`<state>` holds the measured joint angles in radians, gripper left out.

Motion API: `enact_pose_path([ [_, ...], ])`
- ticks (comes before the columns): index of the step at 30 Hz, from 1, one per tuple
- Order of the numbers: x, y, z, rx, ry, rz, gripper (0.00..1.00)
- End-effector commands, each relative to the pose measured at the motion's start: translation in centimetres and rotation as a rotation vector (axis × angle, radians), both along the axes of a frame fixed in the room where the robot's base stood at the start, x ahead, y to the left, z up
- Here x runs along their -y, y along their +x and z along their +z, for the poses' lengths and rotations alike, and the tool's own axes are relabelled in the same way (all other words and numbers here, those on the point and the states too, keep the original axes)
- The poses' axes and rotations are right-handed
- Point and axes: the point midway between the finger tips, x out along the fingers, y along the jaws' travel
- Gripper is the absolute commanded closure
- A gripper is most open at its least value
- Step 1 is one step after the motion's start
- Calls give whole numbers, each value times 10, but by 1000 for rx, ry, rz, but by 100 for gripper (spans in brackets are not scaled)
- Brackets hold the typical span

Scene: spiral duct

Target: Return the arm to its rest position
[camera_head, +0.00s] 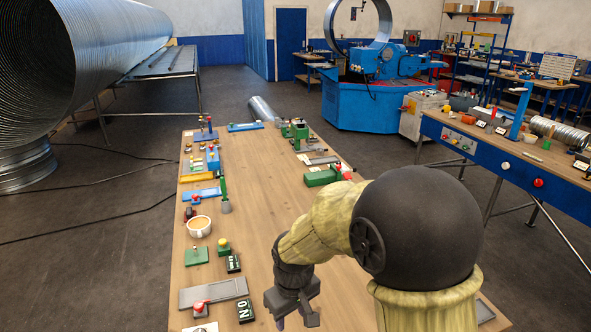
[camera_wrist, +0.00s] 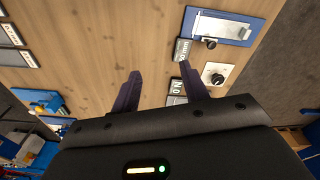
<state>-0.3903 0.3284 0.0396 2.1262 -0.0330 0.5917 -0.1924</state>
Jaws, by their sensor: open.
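My arm, with a yellowish sleeve and a large black round joint, reaches over the right side of the wooden table (camera_head: 225,275) in the head view. My gripper (camera_head: 296,322) hangs low over the near part of the table. In the wrist view my gripper (camera_wrist: 160,75) shows two dark fingers spread apart with nothing between them. The tabletop (camera_wrist: 110,40) lies beyond the fingertips. My arm hides part of the table's right side.
Near my gripper are a black "NO" label block (camera_head: 245,311) and a grey plate with a red knob (camera_head: 213,294). A cup (camera_head: 199,226) stands at the left edge. Several devices line both table edges; the middle is clear. A blue workbench (camera_head: 520,165) stands to the right.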

Motion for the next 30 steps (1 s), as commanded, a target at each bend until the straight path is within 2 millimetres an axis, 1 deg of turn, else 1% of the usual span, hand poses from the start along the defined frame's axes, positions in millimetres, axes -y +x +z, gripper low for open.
enact_pose_path([
  [1, 31, -7, 6, 16, 9, -93, 55],
  [2, 46, -11, 8, 27, 16, -145, 55],
  [3, 66, -18, 10, 41, 24, -216, 55],
  [6, 112, -41, 14, 74, 44, -393, 55],
  [9, 145, -65, 15, 104, 59, -534, 55],
  [12, 162, -80, 15, 122, 67, -619, 55],
  [15, 167, -85, 15, 127, 70, -648, 55],
  [28, 166, -85, 15, 125, 70, -643, 55],
  [30, 166, -85, 15, 125, 70, -643, 64],
])
